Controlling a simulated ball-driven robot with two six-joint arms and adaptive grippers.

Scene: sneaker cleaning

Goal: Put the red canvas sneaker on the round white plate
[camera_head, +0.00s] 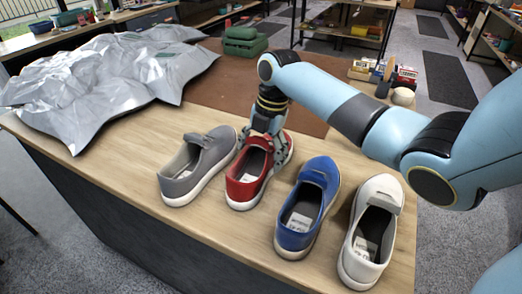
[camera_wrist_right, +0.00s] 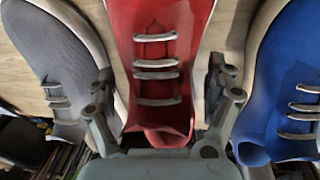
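The red canvas sneaker (camera_head: 245,186) stands on the wooden table in a row of shoes, second from the left, its heel towards the near edge. My right gripper (camera_head: 265,143) reaches down over its toe end. In the right wrist view the red sneaker (camera_wrist_right: 158,70) lies between the two spread fingers, one along each side. Whether the fingers touch it is hard to tell. I see no round white plate in either view. My left gripper is not in view.
A grey shoe (camera_head: 185,170) stands close on the left, a blue shoe (camera_head: 317,190) and a white shoe (camera_head: 372,225) on the right. A crumpled silver sheet (camera_head: 110,80) covers the table's left part. Green stacked items (camera_head: 243,40) and small boxes (camera_head: 403,76) stand behind.

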